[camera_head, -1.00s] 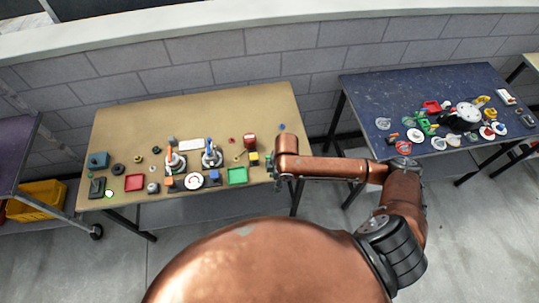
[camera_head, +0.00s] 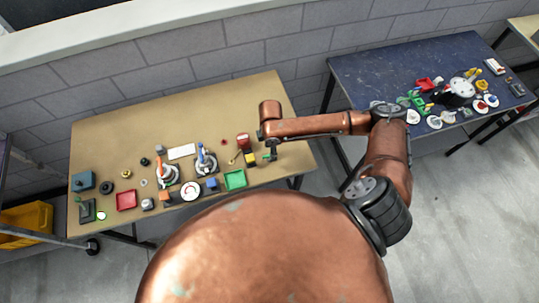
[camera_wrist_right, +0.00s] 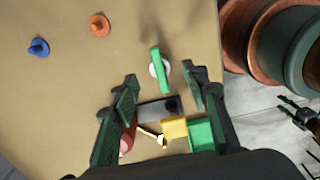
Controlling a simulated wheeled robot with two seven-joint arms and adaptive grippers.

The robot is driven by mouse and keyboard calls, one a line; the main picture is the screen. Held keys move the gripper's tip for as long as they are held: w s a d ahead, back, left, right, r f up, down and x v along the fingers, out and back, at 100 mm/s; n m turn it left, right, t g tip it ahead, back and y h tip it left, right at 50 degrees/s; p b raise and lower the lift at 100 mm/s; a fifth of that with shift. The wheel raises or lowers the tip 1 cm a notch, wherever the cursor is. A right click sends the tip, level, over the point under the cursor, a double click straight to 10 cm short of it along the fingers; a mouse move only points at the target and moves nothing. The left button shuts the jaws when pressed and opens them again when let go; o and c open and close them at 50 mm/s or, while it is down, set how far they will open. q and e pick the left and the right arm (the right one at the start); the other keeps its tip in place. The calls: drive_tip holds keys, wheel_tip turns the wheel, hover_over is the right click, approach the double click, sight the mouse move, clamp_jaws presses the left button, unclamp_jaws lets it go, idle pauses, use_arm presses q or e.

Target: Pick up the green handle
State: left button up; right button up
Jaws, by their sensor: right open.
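In the right wrist view the green handle (camera_wrist_right: 160,69) is a slim bar standing out from a small whitish round base on the tan table (camera_wrist_right: 75,90). My right gripper (camera_wrist_right: 160,90) is open and empty. Its dark green fingers lie on either side of the handle's line, with the handle slightly beyond the fingertips and apart from both. In the head view my right gripper (camera_head: 270,153) hangs over the right part of the table; the handle is hard to make out there. My left gripper is not in view.
Near the fingers in the wrist view lie a dark grey piece (camera_wrist_right: 158,109), a yellow block (camera_wrist_right: 174,127), a green block (camera_wrist_right: 201,135) and a red cylinder (camera_wrist_right: 127,138). Blue (camera_wrist_right: 38,48) and orange (camera_wrist_right: 99,26) knobs stand apart. A cluttered blue table (camera_head: 370,75) is right.

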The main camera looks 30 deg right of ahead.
wheel_tip(320, 180, down, 4)
drive_tip(key=shift+w, duration=0.1)
drive_tip(key=shift+f, duration=0.35)
drive_tip(key=c, duration=0.8)
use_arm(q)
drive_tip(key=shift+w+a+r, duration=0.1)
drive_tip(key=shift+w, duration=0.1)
use_arm(e)
clamp_jaws()
